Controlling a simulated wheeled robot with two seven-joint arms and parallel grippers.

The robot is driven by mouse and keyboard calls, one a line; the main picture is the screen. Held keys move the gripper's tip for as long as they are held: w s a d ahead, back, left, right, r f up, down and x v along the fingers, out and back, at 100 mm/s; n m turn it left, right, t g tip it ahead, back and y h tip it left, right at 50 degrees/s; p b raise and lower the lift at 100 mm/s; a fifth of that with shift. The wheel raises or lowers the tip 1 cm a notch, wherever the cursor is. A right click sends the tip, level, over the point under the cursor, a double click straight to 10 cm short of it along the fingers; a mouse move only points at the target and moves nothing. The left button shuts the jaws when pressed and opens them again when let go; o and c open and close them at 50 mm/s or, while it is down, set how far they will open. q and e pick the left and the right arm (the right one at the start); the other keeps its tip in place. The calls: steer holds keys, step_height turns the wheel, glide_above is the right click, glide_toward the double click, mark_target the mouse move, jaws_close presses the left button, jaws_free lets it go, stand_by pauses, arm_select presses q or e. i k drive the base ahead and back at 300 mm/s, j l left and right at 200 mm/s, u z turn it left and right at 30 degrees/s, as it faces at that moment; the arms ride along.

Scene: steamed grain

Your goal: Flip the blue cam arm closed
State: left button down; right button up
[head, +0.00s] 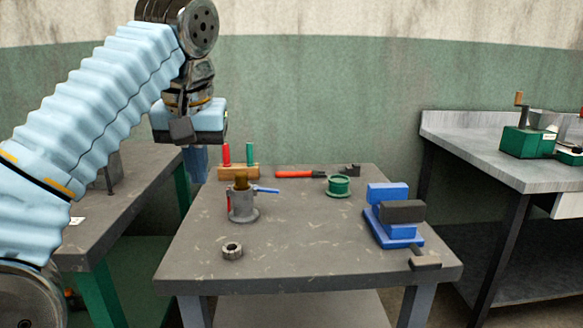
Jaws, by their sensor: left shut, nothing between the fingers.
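A grey metal coupling (242,205) stands upright on the near table, left of its middle, with a brownish plug in its top. The blue cam arm (266,190) sticks out from its upper right side, roughly level and pointing right. A red arm (229,202) lies down along the coupling's left side. My left gripper (197,176) hangs pointing down, behind and left of the coupling and apart from it. It is shut and empty. My right gripper is not in view.
The near table (300,250) also holds a hex nut (232,251), a blue vise (392,215), a green flanged spool (339,186), a red-handled tool (298,174) and a wooden block (238,171) with red and green pegs. The table's front middle is clear.

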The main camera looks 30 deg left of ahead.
mark_target(274, 191)
steer(key=i, duration=0.85)
steer(key=k+j, duration=0.3)
steer(key=j, duration=0.2)
